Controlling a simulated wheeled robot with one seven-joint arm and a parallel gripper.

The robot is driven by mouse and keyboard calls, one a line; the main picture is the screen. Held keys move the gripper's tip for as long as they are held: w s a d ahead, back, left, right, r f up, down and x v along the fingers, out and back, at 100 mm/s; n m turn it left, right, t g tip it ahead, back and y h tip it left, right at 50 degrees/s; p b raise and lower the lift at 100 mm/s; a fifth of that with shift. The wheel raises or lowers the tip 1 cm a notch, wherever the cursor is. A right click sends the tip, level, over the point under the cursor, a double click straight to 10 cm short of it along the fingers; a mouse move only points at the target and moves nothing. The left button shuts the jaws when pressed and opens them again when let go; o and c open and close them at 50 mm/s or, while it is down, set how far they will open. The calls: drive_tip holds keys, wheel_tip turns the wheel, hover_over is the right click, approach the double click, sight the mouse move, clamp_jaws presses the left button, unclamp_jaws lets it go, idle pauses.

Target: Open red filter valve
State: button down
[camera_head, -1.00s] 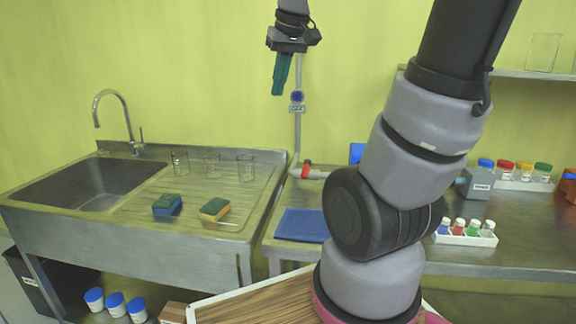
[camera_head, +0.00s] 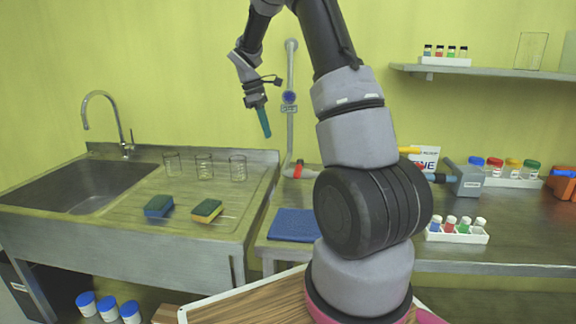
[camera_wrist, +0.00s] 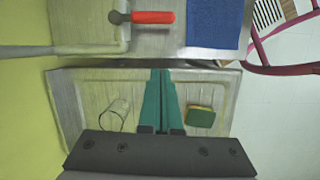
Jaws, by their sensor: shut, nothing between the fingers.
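The red filter valve handle (camera_head: 299,169) sits low on the grey vertical pipe (camera_head: 290,130), at the left end of the right-hand workbench. In the wrist view the red handle (camera_wrist: 152,17) lies across the top edge, joined to a round grey fitting on the pipe. My gripper (camera_head: 267,136) has teal fingers, pointing down, shut and empty. It hangs in the air above and to the left of the valve, over the right side of the sink unit. In the wrist view the fingertips (camera_wrist: 161,72) point toward the valve and are apart from it.
Glass beakers (camera_head: 204,166) and two sponges (camera_head: 207,211) stand on the drainboard. A blue mat (camera_head: 293,225) lies on the bench beside the valve. A round blue fitting (camera_head: 289,97) is higher on the pipe. Vial racks (camera_head: 458,235) and a grey box (camera_head: 465,180) are further right.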

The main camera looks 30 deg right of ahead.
sight(299, 169)
drive_tip(key=f, duration=0.1)
drive_tip(key=w, duration=0.1)
drive_tip(key=f+n, duration=0.1)
drive_tip(key=shift+w+d+f+g, duration=0.2)
drive_tip(key=shift+d+f+g, duration=0.1)
drive_tip(key=shift+d, duration=0.05)
drive_tip(key=s+d+f, duration=0.4)
drive_tip(key=d+f, duration=0.1)
drive_tip(key=f, duration=0.5)
drive_tip(key=shift+d, duration=0.4)
drive_tip(key=shift+s, duration=0.1)
